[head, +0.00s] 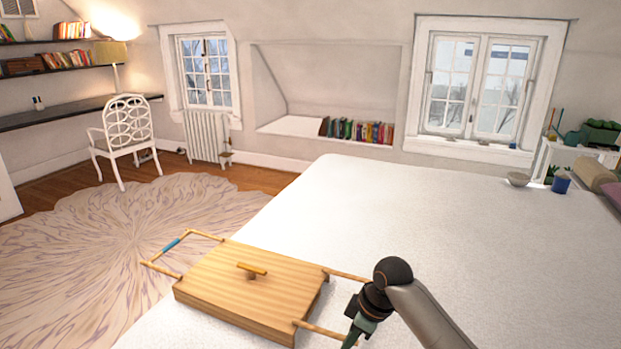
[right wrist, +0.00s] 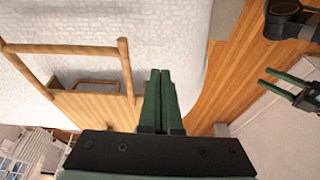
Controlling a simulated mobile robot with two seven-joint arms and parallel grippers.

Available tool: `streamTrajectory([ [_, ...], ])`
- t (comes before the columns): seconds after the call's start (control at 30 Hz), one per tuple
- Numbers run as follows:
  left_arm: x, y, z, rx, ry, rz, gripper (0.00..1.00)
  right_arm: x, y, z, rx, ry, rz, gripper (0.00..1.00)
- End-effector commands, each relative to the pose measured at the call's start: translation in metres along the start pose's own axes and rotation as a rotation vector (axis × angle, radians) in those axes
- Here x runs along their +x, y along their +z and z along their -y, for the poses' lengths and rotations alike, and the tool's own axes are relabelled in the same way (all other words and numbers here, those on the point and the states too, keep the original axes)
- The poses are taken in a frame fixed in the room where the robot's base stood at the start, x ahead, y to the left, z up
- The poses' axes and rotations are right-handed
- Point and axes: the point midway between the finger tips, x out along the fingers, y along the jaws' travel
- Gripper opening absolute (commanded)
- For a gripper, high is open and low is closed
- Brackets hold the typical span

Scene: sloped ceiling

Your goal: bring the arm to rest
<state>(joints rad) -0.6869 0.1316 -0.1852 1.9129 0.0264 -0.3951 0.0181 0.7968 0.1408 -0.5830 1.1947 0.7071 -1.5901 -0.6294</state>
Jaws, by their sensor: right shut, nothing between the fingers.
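A wooden box (head: 225,295) with a small bar handle (head: 252,269) on top lies on the white bed-like surface (head: 450,240). Wooden frame handles stick out at both ends; the far left one has a blue grip (head: 171,245). My right gripper (head: 351,338) is low by the right-end handle in the head view, partly cut off. In the right wrist view its green fingers (right wrist: 161,72) are together and empty, beside the box (right wrist: 100,108). My left gripper (right wrist: 264,77) shows at the right there, its two green fingers apart with nothing between them.
A bowl (head: 518,179), a blue cup (head: 561,183) and rolled items (head: 592,174) sit at the far right of the white surface. Its middle is clear. Wooden floor (right wrist: 220,80) lies beside the surface. A white chair (head: 127,135) stands at the back left.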

Motion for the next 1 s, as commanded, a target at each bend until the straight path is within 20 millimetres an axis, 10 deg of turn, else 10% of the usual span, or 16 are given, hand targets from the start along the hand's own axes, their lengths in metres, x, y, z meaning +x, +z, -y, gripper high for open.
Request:
streamTrajectory([
  [0.47, 0.003, -0.008, 0.001, 0.002, -0.002, -0.016, 0.50, 0.053, 0.081, 0.111, 0.319, 0.043, -0.059, 0.00],
  [1.0, 0.001, -0.005, 0.001, 0.001, -0.002, -0.011, 0.50, 0.003, 0.214, 0.203, 0.810, 0.256, -0.023, 0.00],
])
